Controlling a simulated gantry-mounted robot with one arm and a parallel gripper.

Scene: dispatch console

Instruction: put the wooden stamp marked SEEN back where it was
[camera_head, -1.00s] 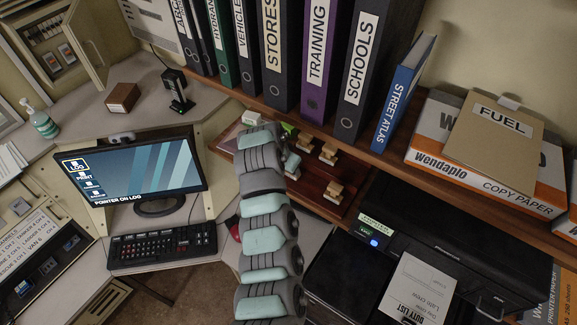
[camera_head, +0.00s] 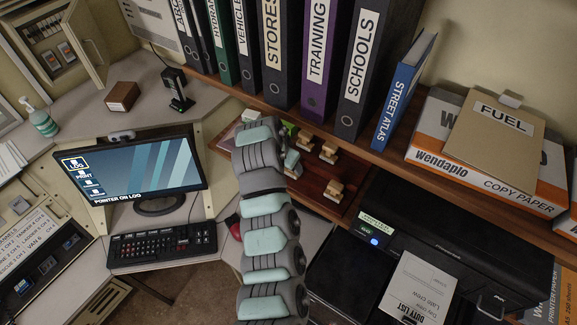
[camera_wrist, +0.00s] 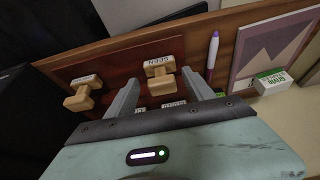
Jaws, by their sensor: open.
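In the wrist view a wooden stamp (camera_wrist: 161,84) with a small upside-down label, seemingly SEEN, stands on a reddish wooden tray (camera_wrist: 112,70). My gripper (camera_wrist: 160,77) is open, its two fingers on either side of this stamp in the picture. I see no clear contact, and the depth gap is hard to tell. Another wooden stamp (camera_wrist: 80,98) stands to the left, its label too small to read. More white labels show partly behind my gripper's body. In the head view several stamps, one of them at the front (camera_head: 333,190), stand on the tray; my arm hides most of the gripper.
A purple pen (camera_wrist: 212,52) and a green-and-white box (camera_wrist: 272,81) lie right of the tray. A shelf of binders (camera_head: 317,60) overhangs behind the tray. A black printer (camera_head: 440,250) stands to the right, a monitor (camera_head: 135,170) and keyboard (camera_head: 162,246) to the left.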

